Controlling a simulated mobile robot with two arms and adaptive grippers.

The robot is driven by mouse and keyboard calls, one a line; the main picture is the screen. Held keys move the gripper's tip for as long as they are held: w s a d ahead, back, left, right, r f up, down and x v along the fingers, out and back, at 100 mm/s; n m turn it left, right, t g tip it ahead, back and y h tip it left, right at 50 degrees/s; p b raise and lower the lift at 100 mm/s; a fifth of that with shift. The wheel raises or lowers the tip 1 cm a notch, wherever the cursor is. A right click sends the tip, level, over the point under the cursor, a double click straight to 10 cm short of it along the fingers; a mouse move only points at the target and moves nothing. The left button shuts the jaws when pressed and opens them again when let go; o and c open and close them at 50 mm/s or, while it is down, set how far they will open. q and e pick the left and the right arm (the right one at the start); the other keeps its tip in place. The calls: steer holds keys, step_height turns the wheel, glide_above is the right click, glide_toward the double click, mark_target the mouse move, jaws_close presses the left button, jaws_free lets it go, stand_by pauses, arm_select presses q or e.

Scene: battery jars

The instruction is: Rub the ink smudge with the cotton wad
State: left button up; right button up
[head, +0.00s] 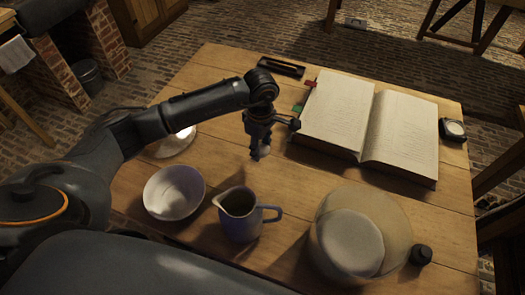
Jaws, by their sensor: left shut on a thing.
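My left gripper (261,149) reaches in from the left and points down over the middle of the wooden table. It is shut on a small pale thing at its fingertips, which looks like the cotton wad (264,152); the fingers hide most of it. I cannot tell whether it touches the table. I cannot make out an ink smudge; the arm and gripper cover part of the table. My right gripper is not in view.
An open book (335,110) lies right of the gripper, near a black tray (282,66). A white bowl (174,193), a jug (240,222) and a large glass vessel (392,222) stand along the near side. A small dark-rimmed round thing (453,130) sits at right.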

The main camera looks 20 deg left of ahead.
arm_select(q)
steer(key=shift+r+p, duration=0.5)
steer(key=shift+r, duration=0.9)
